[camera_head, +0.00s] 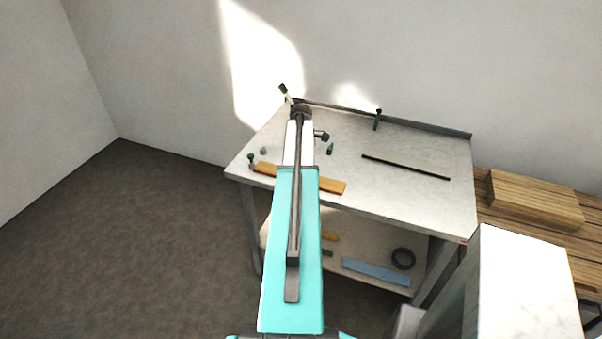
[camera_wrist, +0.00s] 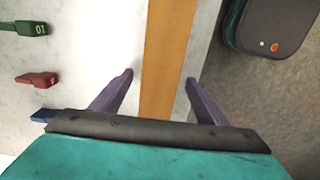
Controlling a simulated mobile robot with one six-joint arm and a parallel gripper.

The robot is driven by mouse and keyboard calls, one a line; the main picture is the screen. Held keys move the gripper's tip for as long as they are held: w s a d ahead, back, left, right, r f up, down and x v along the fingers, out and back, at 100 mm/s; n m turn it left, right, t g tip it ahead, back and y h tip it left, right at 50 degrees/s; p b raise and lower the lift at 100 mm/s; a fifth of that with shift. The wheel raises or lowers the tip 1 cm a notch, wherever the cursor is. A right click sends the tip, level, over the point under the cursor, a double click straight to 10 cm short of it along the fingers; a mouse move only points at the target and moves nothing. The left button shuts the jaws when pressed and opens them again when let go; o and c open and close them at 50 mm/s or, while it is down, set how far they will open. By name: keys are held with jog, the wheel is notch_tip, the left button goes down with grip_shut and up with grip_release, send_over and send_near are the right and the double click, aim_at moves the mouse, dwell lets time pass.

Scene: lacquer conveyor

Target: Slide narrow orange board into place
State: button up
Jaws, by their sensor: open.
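The narrow orange board (camera_head: 329,185) lies flat along the front edge of the white-topped table (camera_head: 430,200). My arm crosses in front of its middle in the head view. In the wrist view the orange board (camera_wrist: 168,50) runs up and down the picture. My gripper (camera_wrist: 159,77) is open, with one purple finger on each side of the board. The fingers appear apart from its edges; whether they have reached its height I cannot tell. In the head view my gripper is not clearly seen behind the arm.
A black strip (camera_head: 405,167) lies on the table's right half. Green (camera_wrist: 30,28), red (camera_wrist: 37,80) and blue (camera_wrist: 43,115) small pieces lie left of the board. The lower shelf holds a blue board (camera_head: 376,271) and a black ring (camera_head: 403,258). A wooden block (camera_head: 535,200) is right.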

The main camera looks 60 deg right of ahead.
notch_tip(320, 180, up, 14)
jog(key=b, duration=0.4)
dwell(0.7)
jog(key=shift+f, duration=0.1)
jog(key=shift+w, duration=0.1)
dwell(0.4)
